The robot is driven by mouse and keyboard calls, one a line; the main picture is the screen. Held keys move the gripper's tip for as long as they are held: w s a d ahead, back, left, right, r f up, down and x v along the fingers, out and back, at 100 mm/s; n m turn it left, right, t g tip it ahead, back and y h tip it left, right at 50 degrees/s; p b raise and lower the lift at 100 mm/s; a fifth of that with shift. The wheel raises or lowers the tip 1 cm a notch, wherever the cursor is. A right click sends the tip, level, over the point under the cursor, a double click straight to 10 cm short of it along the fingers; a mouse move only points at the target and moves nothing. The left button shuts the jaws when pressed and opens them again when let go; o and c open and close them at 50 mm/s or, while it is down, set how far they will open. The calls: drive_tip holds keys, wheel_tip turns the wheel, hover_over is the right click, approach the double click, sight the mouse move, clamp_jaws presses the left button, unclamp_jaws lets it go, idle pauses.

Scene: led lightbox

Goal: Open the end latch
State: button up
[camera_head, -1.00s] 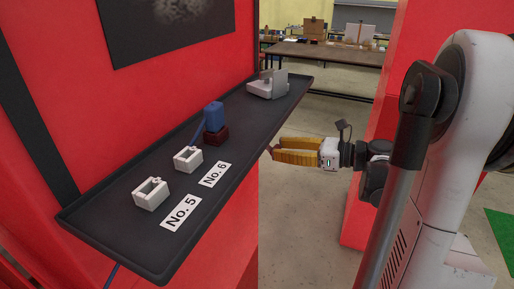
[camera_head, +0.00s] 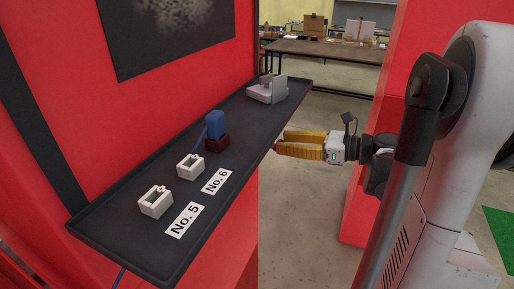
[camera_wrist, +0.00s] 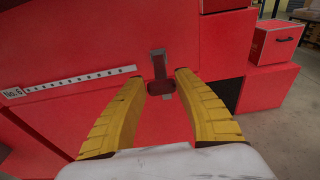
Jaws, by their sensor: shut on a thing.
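The end latch shows in the wrist view as a dark red handle (camera_wrist: 175,91) below a grey plate (camera_wrist: 159,66) on a red panel. My gripper (camera_wrist: 162,77) has its yellow fingertips on either side of the handle and is shut on it. In the head view my gripper (camera_head: 278,143) is at the right edge of the dark shelf. There the latch itself is hidden.
The wrist view shows a "No. 6" scale strip (camera_wrist: 75,80) and a red box (camera_wrist: 275,41).

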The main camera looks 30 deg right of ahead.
drive_tip(key=shift+r, duration=0.15)
drive_tip(key=shift+r, duration=0.25)
drive_tip(key=o, duration=1.1)
drive_tip(key=shift+d, duration=0.1)
drive_tip(key=shift+s, duration=0.1)
drive_tip(key=shift+p+v, duration=0.35)
drive_tip(key=shift+v, duration=1.65)
drive_tip(key=v, duration=0.4)
